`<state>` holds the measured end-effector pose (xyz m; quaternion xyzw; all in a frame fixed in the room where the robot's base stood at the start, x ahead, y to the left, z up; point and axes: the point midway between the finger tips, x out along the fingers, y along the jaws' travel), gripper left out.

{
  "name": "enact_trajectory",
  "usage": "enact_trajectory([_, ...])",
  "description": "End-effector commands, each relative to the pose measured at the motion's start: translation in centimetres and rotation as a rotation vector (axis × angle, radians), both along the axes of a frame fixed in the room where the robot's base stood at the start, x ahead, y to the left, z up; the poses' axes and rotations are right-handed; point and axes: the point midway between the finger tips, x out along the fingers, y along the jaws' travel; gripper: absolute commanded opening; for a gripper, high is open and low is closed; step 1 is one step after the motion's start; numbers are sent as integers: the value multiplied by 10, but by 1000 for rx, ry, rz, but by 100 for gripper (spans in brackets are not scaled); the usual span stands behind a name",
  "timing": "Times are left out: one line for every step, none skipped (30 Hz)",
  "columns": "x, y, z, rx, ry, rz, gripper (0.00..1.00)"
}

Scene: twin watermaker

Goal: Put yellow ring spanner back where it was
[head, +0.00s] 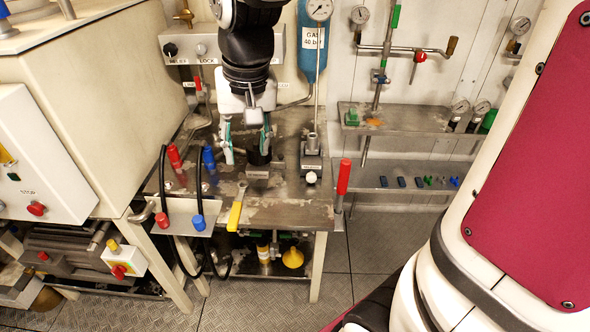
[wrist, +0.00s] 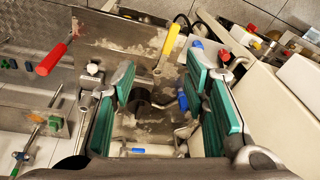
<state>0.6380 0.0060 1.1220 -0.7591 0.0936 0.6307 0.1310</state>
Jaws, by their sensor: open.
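The yellow ring spanner (head: 236,216) lies at the front edge of the metal bench (head: 290,214). Its yellow handle hangs out over the edge and its metal end lies on the bench top. In the wrist view the spanner's yellow handle (wrist: 171,41) shows at the top, beyond the fingers. My gripper (head: 247,143) is open and empty, pointing down above the back part of the bench, behind the spanner and apart from it. Its green-padded fingers (wrist: 160,92) stand wide apart in the wrist view. A black cylinder (head: 259,156) stands below and between them.
Red-handled (head: 174,156) and blue-handled (head: 208,157) fittings stand left of my gripper, with black hoses. A gauge block (head: 311,158) stands right of it. A red-handled tool (head: 343,177) is at the bench's right edge. A blue gas cylinder (head: 312,50) is behind. The bench's front right is clear.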

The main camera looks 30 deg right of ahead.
Motion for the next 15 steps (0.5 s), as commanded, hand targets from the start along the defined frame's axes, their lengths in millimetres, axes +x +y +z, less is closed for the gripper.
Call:
enact_trajectory([-18, -1, 12, -5, -26, 28, 41])
enact_trajectory([-27, -2, 17, -10, -37, 46, 41])
enact_trajectory([-40, -2, 23, -17, -53, 69, 41])
enact_trajectory([-50, -3, 27, -22, -63, 87, 41])
enact_trajectory([-60, -4, 31, -28, -76, 104, 41])
enact_trajectory([-73, -5, 34, -37, -90, 127, 41])
enact_trajectory([-83, -5, 37, -43, -101, 145, 41])
enact_trajectory([-92, -6, 39, -50, -113, 162, 41])
enact_trajectory([-105, -6, 40, -59, -126, 184, 41])
enact_trajectory([-114, -7, 41, -67, -135, 201, 41])
enact_trajectory([-121, -7, 42, -73, -145, 215, 41])
enact_trajectory([-131, -8, 42, -83, -157, 234, 41])
enact_trajectory([-138, -8, 41, -90, -164, 245, 41])
enact_trajectory([-144, -8, 41, -95, -169, 257, 41])
enact_trajectory([-151, -8, 40, -102, -177, 269, 41])
